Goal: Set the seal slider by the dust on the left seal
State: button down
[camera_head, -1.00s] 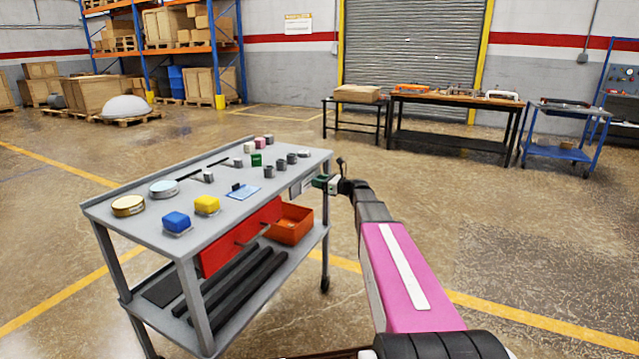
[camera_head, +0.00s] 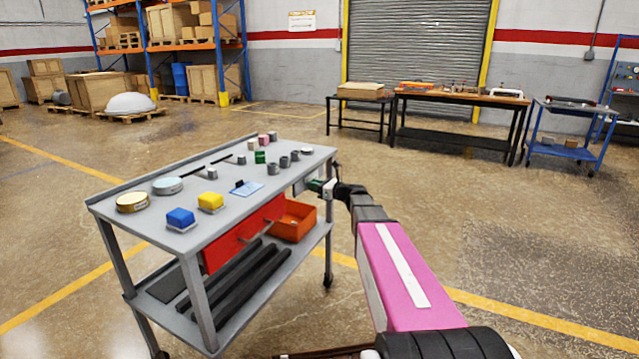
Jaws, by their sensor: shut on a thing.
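My gripper (camera_head: 323,187) is at the right end of the grey cart, just below its top. It is shut on a small green piece (camera_head: 315,186), mostly hidden, beside a pale panel on the cart's end. On the cart top, two dark slots carry small grey knobs, one nearer (camera_head: 212,173) and one farther (camera_head: 241,160); I cannot tell which is the seal slider. A gold-rimmed round tin (camera_head: 133,202) and a pale blue round tin (camera_head: 167,186) sit at the left. No seal or dust can be made out at this size.
The grey cart (camera_head: 135,231) also bears a blue block (camera_head: 180,218), a yellow block (camera_head: 210,202), a green block (camera_head: 260,157), several grey cylinders and a blue card (camera_head: 246,188). Below are a red drawer (camera_head: 232,245) and an orange bin (camera_head: 293,222). Floor right of my arm is clear.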

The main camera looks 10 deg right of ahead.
jog(key=shift+s+a, duration=0.1)
jog(key=shift+s, duration=0.15)
jog(key=c, duration=1.1)
grip_release()
jog(key=v, duration=1)
jog(key=shift+s+d, duration=0.2)
jog(key=shift+d, duration=0.1)
jog(key=shift+f, duration=0.1)
jog(key=s+a+f+n+g+h, duration=0.3)
jog(key=s+a+f+n+g, duration=0.1)
jog(key=s+f+n, duration=0.25)
jog(key=s+a+f+n+g+h, duration=0.3)
jog(key=s+a+f+n, duration=0.1)
jog(key=s+f+n, duration=0.25)
jog(key=s+d+f+n+g+h, duration=0.1)
jog(key=s+f+n+h, duration=0.1)
jog(key=s+n+h, duration=0.1)
jog(key=s+d+f+n+g+h, duration=0.1)
jog(key=s+f+n+h, duration=0.1)
jog(key=s+f+n, duration=0.1)
jog(key=s+d+f+n+g+h, duration=0.1)
jog(key=s+f+n+h, duration=0.2)
jog(key=s+n, duration=0.2)
jog(key=shift+s+d+f+n+g+h, duration=0.2)
jog(key=shift+s+d+n+g+h, duration=0.15)
jog(key=shift+n, duration=0.25)
